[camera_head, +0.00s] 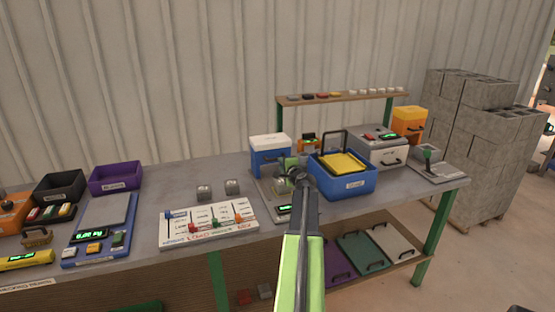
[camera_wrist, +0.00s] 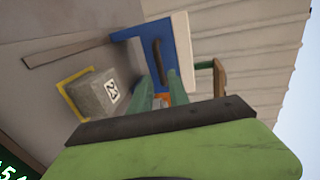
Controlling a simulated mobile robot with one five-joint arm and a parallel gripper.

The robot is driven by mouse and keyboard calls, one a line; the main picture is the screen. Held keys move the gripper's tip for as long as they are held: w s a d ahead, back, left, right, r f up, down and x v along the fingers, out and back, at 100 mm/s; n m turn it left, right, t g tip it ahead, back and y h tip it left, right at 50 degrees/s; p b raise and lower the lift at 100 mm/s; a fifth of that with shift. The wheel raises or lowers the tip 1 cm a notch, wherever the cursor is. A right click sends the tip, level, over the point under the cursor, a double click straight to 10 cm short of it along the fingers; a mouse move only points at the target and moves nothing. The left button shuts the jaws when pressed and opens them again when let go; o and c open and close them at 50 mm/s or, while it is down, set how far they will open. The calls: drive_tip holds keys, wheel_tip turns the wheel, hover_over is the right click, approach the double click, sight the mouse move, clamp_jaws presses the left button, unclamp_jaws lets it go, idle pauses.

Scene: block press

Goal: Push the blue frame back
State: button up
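The blue frame (camera_head: 268,160) stands at the back middle of the workbench, with a white top part. In the wrist view the blue frame (camera_wrist: 178,52) shows a dark upright handle (camera_wrist: 157,62) on its face. My gripper (camera_head: 293,172) is in front of and to the right of it. In the wrist view the green fingers of my gripper (camera_wrist: 152,82) point towards the blue face, with a gap between them and nothing held. I cannot tell whether the tips touch the frame. A grey numbered block (camera_wrist: 93,94) sits within a yellow outline beside the fingers.
A blue bin (camera_head: 350,185) with a yellow thing inside stands close to the right of my gripper. A white panel with sliders (camera_head: 208,222) and two small grey blocks (camera_head: 218,188) lie to the left. A rack (camera_head: 340,97) rises behind, before a corrugated wall.

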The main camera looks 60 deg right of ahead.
drive_tip(key=p+v, duration=0.1)
drive_tip(key=v, duration=0.6)
drive_tip(key=shift+s+a, duration=0.2)
drive_tip(key=shift+s, duration=0.1)
